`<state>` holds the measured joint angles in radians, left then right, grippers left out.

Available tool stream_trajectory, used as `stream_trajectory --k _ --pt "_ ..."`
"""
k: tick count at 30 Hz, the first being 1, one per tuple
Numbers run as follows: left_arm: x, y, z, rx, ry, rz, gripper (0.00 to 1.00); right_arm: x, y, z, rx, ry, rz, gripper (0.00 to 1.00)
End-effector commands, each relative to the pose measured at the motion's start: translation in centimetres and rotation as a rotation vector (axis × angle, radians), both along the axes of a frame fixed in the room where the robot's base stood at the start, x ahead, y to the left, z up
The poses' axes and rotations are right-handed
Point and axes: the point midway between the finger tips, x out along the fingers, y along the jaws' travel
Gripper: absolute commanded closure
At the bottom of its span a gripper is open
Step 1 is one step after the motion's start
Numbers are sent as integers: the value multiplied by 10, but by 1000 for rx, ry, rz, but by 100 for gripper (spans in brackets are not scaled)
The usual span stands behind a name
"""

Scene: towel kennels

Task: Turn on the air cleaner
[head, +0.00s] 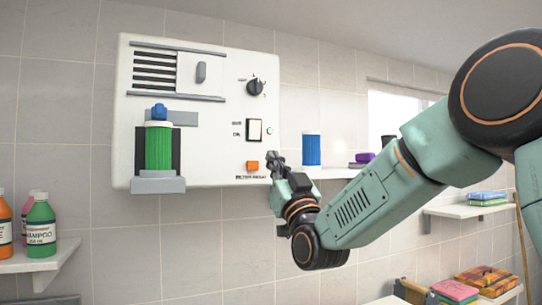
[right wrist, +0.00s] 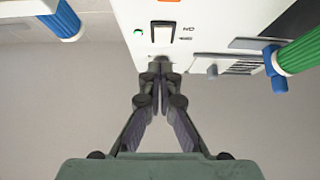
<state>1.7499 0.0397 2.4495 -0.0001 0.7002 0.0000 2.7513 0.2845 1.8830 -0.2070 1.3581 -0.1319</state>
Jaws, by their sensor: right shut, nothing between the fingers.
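The air cleaner is a white wall box (head: 215,150). A white rocker switch in a black frame (head: 254,130) sits on its right half and shows upside down in the right wrist view (right wrist: 164,33). A small green lamp (head: 270,131) is beside the switch. A black knob (head: 256,86) is above and an orange button (head: 252,165) below. My right gripper (head: 275,158) is shut and empty by the box's lower right edge; its fingertips (right wrist: 157,72) point toward the panel below the switch in the wrist view. I cannot tell whether they touch. My left gripper is out of view.
A green filter cylinder (head: 159,147) stands in a holder on the box's left. A blue cylinder (head: 311,149) stands on a shelf to the right. Shampoo bottles (head: 41,227) stand on a lower left shelf. Folded towels (head: 486,198) lie on a right shelf.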

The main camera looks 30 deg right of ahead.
Motion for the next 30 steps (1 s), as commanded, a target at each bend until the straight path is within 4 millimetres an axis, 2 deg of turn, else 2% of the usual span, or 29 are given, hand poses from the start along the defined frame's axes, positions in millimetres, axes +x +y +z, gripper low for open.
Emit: stream_trajectory --k 1,7,26,28,30 --pt "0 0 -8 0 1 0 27 -5 0 -11 1 1 1 100" --pt "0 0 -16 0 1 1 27 -20 1 -30 0 0 0 100" --pt "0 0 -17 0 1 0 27 -28 2 -33 -1 -2 1 100" --pt "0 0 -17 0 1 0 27 -27 2 -37 -1 6 2 100" --pt "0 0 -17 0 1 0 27 -22 4 -50 -1 40 5 100"
